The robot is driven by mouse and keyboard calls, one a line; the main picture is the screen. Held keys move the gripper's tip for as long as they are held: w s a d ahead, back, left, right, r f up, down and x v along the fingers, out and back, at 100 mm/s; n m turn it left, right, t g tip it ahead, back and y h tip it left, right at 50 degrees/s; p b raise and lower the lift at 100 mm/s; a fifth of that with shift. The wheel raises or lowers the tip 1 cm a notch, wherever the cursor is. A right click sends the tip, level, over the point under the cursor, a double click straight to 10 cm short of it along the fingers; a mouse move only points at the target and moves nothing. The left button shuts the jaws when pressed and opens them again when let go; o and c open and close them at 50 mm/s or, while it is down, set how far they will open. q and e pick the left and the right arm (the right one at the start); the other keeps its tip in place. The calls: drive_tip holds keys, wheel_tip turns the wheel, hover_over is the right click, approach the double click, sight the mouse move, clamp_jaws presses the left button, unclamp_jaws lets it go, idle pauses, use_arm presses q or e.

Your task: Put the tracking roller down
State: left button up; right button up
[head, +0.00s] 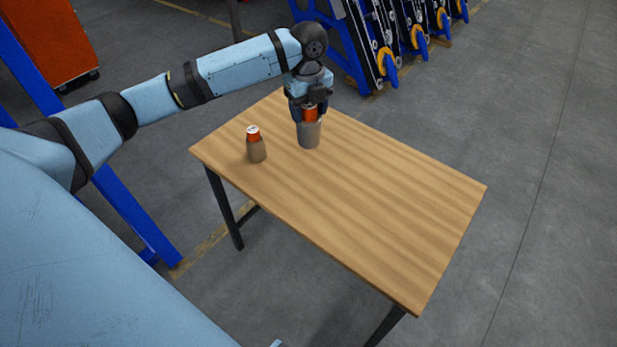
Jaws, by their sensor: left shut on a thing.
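My left gripper (309,108) points down over the far left part of the wooden table (390,200). It is shut on the orange upper part of a tracking roller (309,134) with a grey cylindrical lower body. The roller is upright; I cannot tell whether its base touches the table top or hangs just above it. The fingers hide part of its orange top. A second roller-like piece (256,152), with a brownish-grey body and an orange and white top, stands upright on the table to the left, apart from the held one. My right gripper is not in view.
The middle and right of the table top are clear. Blue racks with black tracks and yellow wheels (385,60) stand on the floor behind the table. An orange cabinet (50,40) and blue frame posts (130,210) are at the left.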

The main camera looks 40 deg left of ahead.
use_arm(q)
wheel_tip(320, 180, down, 19)
drive_tip(key=shift+f, duration=0.2)
drive_tip(key=o, duration=1.1)
drive_tip(key=shift+r, duration=0.1)
